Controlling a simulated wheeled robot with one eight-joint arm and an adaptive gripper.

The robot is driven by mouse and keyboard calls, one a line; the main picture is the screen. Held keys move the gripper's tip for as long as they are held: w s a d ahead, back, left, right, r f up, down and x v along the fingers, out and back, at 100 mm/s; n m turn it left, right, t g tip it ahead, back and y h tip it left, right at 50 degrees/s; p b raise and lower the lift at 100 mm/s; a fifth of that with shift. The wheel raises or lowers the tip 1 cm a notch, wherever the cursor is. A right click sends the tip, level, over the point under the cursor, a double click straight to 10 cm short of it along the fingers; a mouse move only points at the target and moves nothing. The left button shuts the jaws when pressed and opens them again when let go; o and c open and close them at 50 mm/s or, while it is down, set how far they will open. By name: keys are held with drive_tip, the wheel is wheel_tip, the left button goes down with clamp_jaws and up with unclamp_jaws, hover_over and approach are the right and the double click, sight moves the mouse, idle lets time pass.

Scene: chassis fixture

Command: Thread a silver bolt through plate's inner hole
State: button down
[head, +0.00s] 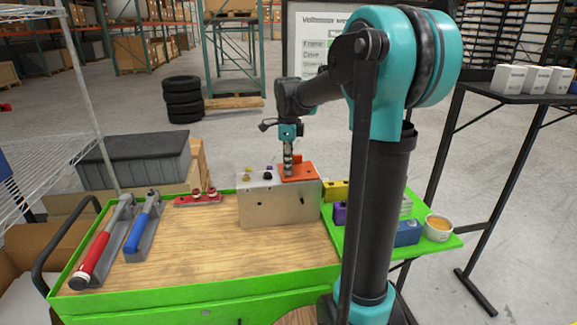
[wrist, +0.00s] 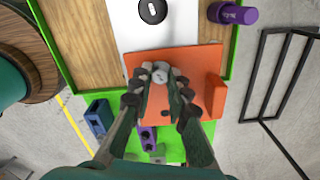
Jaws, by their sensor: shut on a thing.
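The orange plate (head: 299,176) lies on top of the grey metal chassis block (head: 270,206), at its right end. In the wrist view the orange plate (wrist: 195,62) has a raised orange part along its right side and a small dark hole low in its middle. My gripper (head: 288,170) points down over the plate. In the wrist view my gripper (wrist: 160,82) is shut on a silver bolt (wrist: 161,70), whose round head shows between the fingertips. The bolt's shank and whatever is directly under it are hidden, so I cannot tell whether it is in a hole.
The chassis stands on a wooden cart top (head: 180,245) with a green rim. Red (head: 100,245) and blue (head: 141,228) handled tools lie at left. A blue block (head: 407,232) and a bowl (head: 438,227) sit on the green side shelf. The wood front of the chassis is clear.

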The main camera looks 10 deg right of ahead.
drive_tip(key=shift+m, duration=1.1)
drive_tip(key=c, duration=1.4)
unclamp_jaws()
wheel_tip(320, 180, up, 9)
